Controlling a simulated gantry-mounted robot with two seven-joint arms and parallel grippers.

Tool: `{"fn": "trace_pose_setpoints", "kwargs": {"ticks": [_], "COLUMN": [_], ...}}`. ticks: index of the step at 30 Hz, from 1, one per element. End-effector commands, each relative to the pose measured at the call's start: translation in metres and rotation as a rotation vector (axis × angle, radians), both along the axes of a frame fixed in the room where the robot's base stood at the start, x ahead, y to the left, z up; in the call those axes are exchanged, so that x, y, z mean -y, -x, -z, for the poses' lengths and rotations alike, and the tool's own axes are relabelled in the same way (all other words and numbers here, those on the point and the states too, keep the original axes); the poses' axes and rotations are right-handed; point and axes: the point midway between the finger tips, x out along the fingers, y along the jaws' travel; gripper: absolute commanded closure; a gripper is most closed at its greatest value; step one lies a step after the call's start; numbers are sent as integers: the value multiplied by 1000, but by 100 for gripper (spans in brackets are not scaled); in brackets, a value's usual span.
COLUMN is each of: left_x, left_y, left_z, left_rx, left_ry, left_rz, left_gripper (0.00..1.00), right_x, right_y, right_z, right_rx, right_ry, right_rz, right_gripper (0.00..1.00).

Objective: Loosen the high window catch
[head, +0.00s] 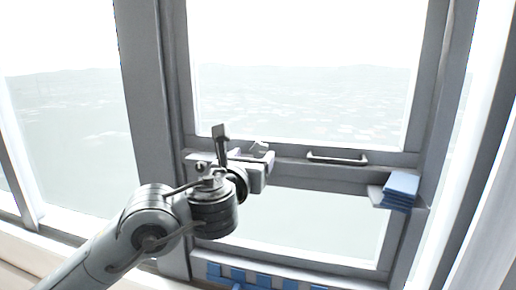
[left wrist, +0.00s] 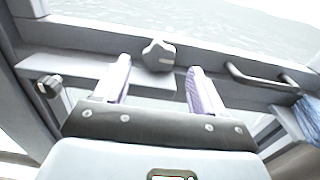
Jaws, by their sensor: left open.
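My left gripper (head: 262,158) is open at the left part of the window's horizontal middle rail (head: 300,170). In the left wrist view, its two pale fingers (left wrist: 160,72) stand apart. A grey faceted knob (left wrist: 159,55), which looks like the window catch, shows between and just beyond the fingertips, on the rail. I cannot tell whether the fingers touch it. In the head view the gripper and wrist cover that spot, and the knob cannot be made out clearly. A second, darker knob (left wrist: 48,86) sits at the left in the wrist view. My right gripper is not in view.
A bar handle (head: 337,158) is fixed on the rail to the right; it also shows in the wrist view (left wrist: 262,78). Folded blue cloths (head: 400,188) lie on a small ledge at the right frame. Blue pieces (head: 262,280) line the sill below.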

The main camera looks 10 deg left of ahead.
Motion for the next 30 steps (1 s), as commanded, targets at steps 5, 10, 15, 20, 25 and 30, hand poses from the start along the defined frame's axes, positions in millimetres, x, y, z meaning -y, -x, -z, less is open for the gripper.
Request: {"fn": "trace_pose_setpoints", "kwargs": {"ticks": [5,10,15,20,25,30], "left_x": [5,7,9,9,9,9], "left_y": [-28,-47,-55,-57,-57,-57], "left_z": [-2,-2,0,0,0,0], "left_rx": [-1,-2,0,1,1,1], "left_ry": [0,1,0,-1,0,0], "left_rz": [-2,-2,0,0,0,-1], "left_gripper": [30,30,30,30,33,59], "right_x": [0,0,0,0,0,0], "right_y": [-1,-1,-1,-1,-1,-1], "right_z": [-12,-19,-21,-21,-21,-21], "right_rx": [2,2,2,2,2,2], "right_ry": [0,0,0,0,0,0], "right_rz": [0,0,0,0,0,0], "right_gripper": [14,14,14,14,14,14]}}
